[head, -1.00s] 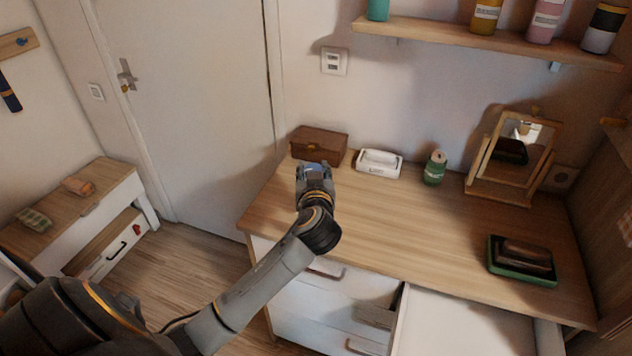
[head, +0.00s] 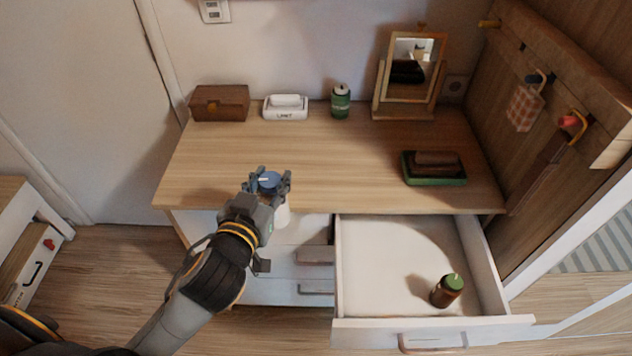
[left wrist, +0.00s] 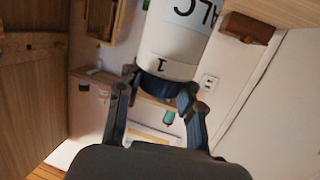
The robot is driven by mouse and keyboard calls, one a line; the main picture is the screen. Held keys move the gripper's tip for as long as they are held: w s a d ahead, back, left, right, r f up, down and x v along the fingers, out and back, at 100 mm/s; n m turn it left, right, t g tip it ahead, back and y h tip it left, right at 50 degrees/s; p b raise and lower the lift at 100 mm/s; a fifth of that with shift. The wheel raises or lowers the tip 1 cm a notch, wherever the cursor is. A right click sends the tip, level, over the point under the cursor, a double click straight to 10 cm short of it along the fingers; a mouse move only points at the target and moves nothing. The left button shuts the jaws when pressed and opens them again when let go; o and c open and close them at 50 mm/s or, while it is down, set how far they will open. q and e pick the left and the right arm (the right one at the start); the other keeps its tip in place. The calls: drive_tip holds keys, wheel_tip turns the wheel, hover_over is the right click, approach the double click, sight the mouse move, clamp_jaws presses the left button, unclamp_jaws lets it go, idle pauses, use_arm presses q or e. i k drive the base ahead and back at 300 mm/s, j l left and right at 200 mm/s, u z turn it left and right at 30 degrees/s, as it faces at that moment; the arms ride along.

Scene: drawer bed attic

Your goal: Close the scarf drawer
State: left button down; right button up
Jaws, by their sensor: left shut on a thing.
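A wide white drawer (head: 385,245) stands pulled out at the right front of the wooden desk. A brown jar with a green lid (head: 447,291) stands inside it, and its handle (head: 432,342) is on the front. Another drawer (head: 30,275), with a red mark, is at the far left on a low chest and looks partly open. No readable label shows which is the scarf drawer. My left gripper (head: 267,181) is shut on the blue cap of a white bottle (head: 282,216), near the desk's front edge. The bottle (left wrist: 178,42) has dark lettering in the left wrist view. My right gripper is not in view.
The desk top (head: 330,170) is clear in the middle. A brown box (head: 219,103), white dish (head: 286,108), green bottle (head: 340,100) and mirror (head: 408,75) stand along the back. A green tray (head: 433,180) is at the right. Hooks line the right wall.

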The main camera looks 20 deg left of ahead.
sight(370, 299)
drive_tip(key=z, duration=0.4)
drive_tip(key=j+z, duration=0.1)
drive_tip(key=z, duration=0.7)
drive_tip(key=j+z, duration=0.1)
drive_tip(key=z, duration=0.3)
drive_tip(key=k+j+z, duration=0.3)
drive_tip(key=z, duration=0.15)
drive_tip(key=k+j+z, duration=0.3)
drive_tip(key=z, duration=0.15)
drive_tip(key=k+j+z, duration=0.2)
drive_tip(key=k+z, duration=0.25)
drive_tip(key=k+j, duration=0.15)
drive_tip(key=k, duration=0.45)
